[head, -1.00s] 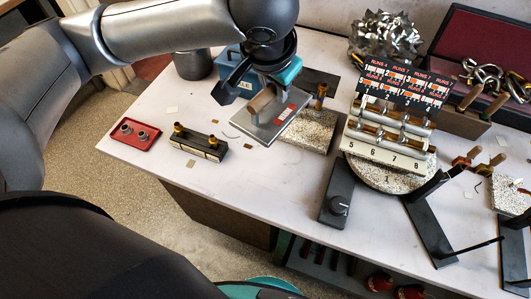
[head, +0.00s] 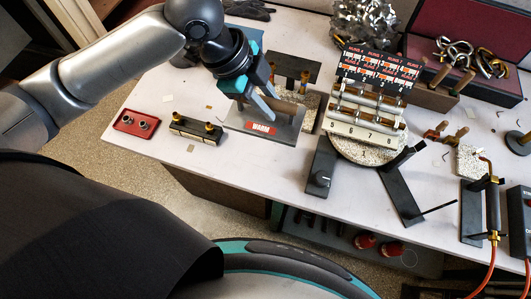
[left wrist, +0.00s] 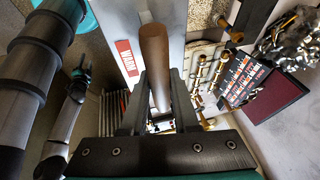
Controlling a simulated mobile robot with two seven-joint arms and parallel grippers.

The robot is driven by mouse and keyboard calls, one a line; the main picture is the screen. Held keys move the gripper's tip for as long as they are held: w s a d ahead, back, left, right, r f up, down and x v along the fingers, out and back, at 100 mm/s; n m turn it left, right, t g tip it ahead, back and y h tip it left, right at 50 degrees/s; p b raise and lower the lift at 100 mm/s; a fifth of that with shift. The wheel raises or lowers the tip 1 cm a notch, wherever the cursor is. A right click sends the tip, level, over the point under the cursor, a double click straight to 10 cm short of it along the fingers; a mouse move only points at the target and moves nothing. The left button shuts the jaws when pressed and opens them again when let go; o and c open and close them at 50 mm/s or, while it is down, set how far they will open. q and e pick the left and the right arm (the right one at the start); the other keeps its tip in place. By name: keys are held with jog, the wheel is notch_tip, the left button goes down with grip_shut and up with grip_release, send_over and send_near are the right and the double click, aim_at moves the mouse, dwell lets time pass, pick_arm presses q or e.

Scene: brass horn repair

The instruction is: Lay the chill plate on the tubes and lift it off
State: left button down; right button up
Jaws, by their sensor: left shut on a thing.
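My left gripper (head: 267,104) is shut on the handle. The brass tubes (head: 370,104) lie across the numbered rack on a round speckled turntable, apart from the plate.
A speckled block (head: 308,98) is just behind the plate. Left are a black block with brass knobs (head: 197,129) and a red tray (head: 128,126). A torch (head: 493,205) stands far right.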

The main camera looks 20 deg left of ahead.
pick_arm(q)
notch_tip(320, 180, down, 20)
jog(key=b, duration=0.3)
dwell(0.3)
jog(key=shift+f, duration=0.1)
jog(key=c, duration=0.7)
grip_release()
jog(key=p+v, duration=0.1)
jog(key=v, duration=1.1)
jog(key=shift+p, duration=0.3)
